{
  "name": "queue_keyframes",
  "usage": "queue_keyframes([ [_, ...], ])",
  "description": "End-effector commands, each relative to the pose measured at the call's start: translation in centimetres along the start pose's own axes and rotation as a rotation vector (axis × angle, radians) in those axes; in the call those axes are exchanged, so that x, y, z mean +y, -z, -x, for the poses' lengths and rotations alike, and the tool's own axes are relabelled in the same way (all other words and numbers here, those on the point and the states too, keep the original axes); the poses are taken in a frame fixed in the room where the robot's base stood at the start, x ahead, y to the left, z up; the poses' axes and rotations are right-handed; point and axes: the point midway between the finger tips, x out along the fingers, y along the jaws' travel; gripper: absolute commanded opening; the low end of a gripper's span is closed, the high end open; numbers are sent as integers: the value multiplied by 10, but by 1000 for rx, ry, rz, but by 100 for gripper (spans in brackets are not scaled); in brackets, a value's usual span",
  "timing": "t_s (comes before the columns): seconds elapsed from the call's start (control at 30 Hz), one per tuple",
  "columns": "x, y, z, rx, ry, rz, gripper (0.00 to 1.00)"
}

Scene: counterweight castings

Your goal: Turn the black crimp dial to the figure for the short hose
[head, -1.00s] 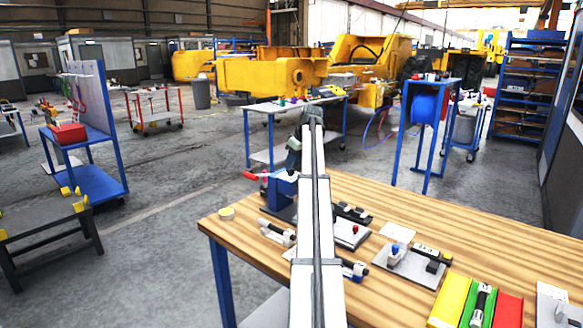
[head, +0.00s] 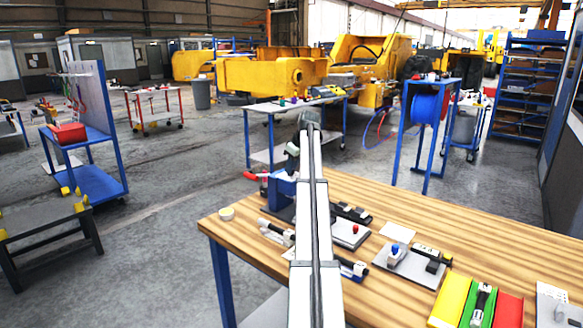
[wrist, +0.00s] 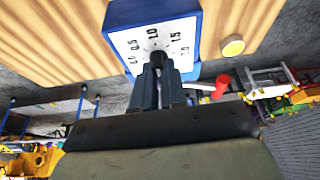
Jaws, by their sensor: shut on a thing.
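The black crimp dial (wrist: 157,58) sits on a white scale face (wrist: 165,36) in a blue housing (wrist: 196,26) in the wrist view. Figures including 0.5, 1.0 and 1.5 arc around it. My gripper (wrist: 158,76) is shut on the dial, its fingers covering most of the knob. I cannot tell for sure which figure the dial's mark points to. In the head view the blue crimp press (head: 283,190) stands at the table's far left corner, partly behind my arm. The dial and fingertips are hidden there.
White cards (head: 398,230) lie there too. A red-tipped handle (wrist: 221,84) sticks out beside the housing.

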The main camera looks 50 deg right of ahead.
Motion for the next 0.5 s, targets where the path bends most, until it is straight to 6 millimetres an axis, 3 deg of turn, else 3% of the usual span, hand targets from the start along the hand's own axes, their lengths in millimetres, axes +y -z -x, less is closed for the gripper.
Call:
queue_keyframes([
  [0.5,1,1,0,0,18,44,0],
])
